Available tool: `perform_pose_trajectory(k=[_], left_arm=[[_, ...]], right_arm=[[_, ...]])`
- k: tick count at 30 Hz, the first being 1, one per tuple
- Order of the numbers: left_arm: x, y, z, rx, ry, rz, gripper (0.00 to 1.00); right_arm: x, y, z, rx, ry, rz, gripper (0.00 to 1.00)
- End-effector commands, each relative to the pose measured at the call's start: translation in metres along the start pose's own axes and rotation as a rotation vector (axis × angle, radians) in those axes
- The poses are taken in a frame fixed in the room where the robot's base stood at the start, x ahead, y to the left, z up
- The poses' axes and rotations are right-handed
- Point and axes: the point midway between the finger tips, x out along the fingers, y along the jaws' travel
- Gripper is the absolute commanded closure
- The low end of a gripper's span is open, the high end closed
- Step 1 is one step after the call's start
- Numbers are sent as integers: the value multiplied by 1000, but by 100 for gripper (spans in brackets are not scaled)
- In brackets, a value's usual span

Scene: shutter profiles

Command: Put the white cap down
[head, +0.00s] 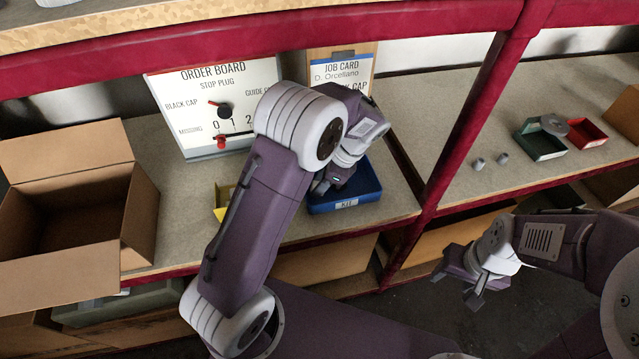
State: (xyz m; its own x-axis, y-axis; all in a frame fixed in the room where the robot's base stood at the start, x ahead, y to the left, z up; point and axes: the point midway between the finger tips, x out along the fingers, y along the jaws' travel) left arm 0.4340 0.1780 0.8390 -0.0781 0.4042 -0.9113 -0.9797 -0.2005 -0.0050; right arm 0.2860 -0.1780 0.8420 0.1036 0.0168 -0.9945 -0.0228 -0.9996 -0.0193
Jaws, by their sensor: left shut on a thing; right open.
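My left gripper (325,186) reaches from the left over the blue KIT tray (345,207), with its fingers pointing down at the tray's left part. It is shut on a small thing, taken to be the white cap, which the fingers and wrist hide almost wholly. I cannot tell whether the cap touches the tray floor. My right gripper (458,288) is open and empty, low in front of the shelf at the right.
A yellow bin (221,200) stands left of the tray, partly behind my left arm. An open cardboard box (140,215) is at the left. The order board (195,145) and job card (345,70) stand behind. Green (540,146) and red (588,133) trays sit at the right beyond a red post (470,130).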

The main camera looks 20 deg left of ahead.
Motion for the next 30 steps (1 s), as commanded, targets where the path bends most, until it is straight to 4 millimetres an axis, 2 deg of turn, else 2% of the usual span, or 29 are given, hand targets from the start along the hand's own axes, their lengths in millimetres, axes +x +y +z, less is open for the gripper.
perform_pose_trajectory(k=[2,3,4,5,14,24,30], left_arm=[[2,0,-1,0,0,1,100],[2,0,-1,0,0,0,57],[2,0,-1,0,0,0,49],[2,0,-1,0,0,0,47],[0,0,0,0,0,0,47],[-63,0,1,0,2,-2,47],[-76,0,0,1,0,0,47]], right_arm=[[0,0,0,0,0,0,47],[0,0,0,0,0,0,47],[0,0,0,0,0,0,47],[0,0,0,0,0,0,47],[0,0,0,0,0,0,47],[-16,0,-2,0,0,0,47],[-17,0,-2,0,0,0,47]])
